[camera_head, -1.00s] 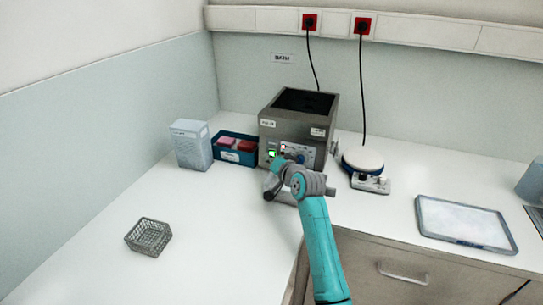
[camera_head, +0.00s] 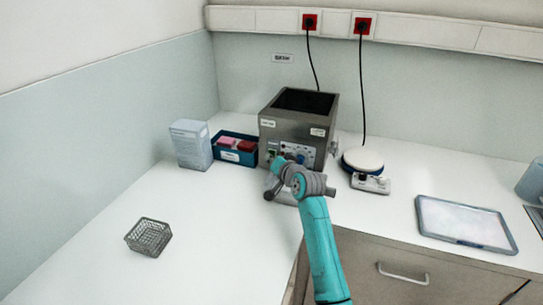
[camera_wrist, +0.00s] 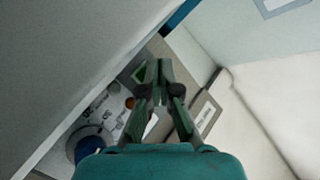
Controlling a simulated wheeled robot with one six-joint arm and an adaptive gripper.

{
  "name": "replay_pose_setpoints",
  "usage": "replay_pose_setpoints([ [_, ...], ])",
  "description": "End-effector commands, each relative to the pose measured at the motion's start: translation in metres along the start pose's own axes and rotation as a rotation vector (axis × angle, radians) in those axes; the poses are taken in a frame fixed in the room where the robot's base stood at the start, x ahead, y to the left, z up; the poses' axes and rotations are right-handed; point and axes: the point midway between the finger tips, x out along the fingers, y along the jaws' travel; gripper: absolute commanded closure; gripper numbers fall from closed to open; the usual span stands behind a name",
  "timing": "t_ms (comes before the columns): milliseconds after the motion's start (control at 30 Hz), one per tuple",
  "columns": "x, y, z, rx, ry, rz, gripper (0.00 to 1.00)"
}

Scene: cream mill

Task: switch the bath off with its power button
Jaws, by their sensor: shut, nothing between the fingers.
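The bath (camera_head: 297,125) is a grey box with a dark open top, standing at the back of the counter. Its front control panel (camera_head: 299,155) is partly hidden behind my arm. In the wrist view the panel (camera_wrist: 110,115) shows a blue round knob (camera_wrist: 88,143), a small orange-brown lamp (camera_wrist: 129,103) and a dark green switch (camera_wrist: 140,73). My gripper (camera_wrist: 161,66) is shut and empty, with its fingertips close beside the green switch at the panel's end. I cannot tell whether they touch it. No bright display shows on the panel now.
A blue tray with pink and red items (camera_head: 236,149) and a pale box (camera_head: 190,145) stand left of the bath. A round-topped white device (camera_head: 364,160) stands right. A wire basket (camera_head: 148,237) sits front left; a flat tray (camera_head: 463,222) lies right.

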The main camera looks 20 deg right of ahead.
Motion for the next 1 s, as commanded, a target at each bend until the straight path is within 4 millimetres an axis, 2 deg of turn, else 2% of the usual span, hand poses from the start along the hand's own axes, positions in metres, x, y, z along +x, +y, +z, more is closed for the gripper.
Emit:
replay_pose_setpoints([
  [267, -0.002, -0.002, 0.002, -0.001, 0.0, -0.001, 1.0],
  [1000, -0.041, -0.03, 0.031, 0.0, -0.001, -0.001, 1.0],
])
